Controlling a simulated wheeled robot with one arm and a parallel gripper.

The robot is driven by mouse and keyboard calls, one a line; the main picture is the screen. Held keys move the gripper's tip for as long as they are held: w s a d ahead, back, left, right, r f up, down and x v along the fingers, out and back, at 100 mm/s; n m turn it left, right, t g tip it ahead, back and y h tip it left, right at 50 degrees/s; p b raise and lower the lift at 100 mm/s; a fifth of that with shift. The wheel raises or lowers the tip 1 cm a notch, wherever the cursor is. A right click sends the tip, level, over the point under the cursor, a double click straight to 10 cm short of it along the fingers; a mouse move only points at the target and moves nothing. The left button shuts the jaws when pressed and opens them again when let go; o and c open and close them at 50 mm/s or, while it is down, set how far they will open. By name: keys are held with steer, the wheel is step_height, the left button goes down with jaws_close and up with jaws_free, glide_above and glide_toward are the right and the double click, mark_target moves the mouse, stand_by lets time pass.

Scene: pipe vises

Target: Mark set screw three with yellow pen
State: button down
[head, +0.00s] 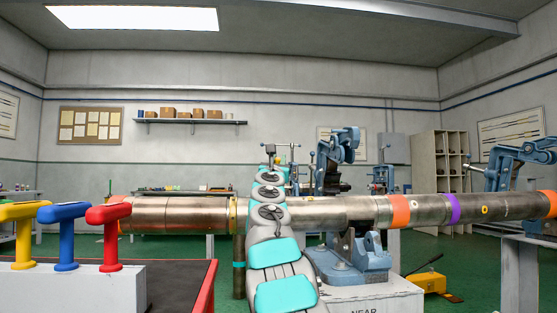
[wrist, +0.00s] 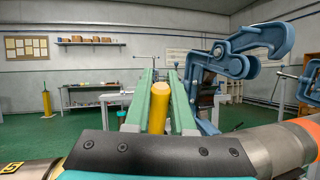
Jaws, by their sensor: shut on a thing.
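My gripper (wrist: 161,76) has green fingers, shut on a yellow rounded pen-like thing (wrist: 157,108) in the wrist view. It seems to be the yellow pen. In the head view my arm reaches across the long steel pipe (head: 330,211) and hides part of it; the held thing cannot be made out there. The pipe carries orange bands, a purple band, a white ring mark (head: 414,205) and a yellow ring mark (head: 485,210). I cannot tell which spot is set screw three.
A blue vise (head: 340,260) stands under the pipe; a blue jaw (wrist: 250,50) rises behind it. Yellow (head: 22,211), blue (head: 64,213) and red (head: 110,215) T-handles stand on a grey block (head: 85,290) at left. A yellow tool (head: 430,282) lies on the floor.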

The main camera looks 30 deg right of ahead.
steer(key=shift+w+d+f, duration=0.1)
steer(key=shift+f, duration=0.2)
stand_by(1.5)
steer(key=shift+r, duration=0.1)
steer(key=shift+s+a+r+p, duration=0.15)
steer(key=shift+s+r+p, duration=0.15)
steer(key=shift+r+p, duration=0.3)
steer(key=shift+s+a+r+p, duration=0.2)
steer(key=shift+s+r+p, duration=0.15)
steer(key=shift+r, duration=0.5)
steer(key=shift+s+a+r+p, duration=0.15)
steer(key=shift+s+r+p, duration=0.1)
steer(key=shift+r+p, duration=0.4)
steer(key=shift+s+r, duration=0.1)
steer(key=shift+r, duration=0.1)
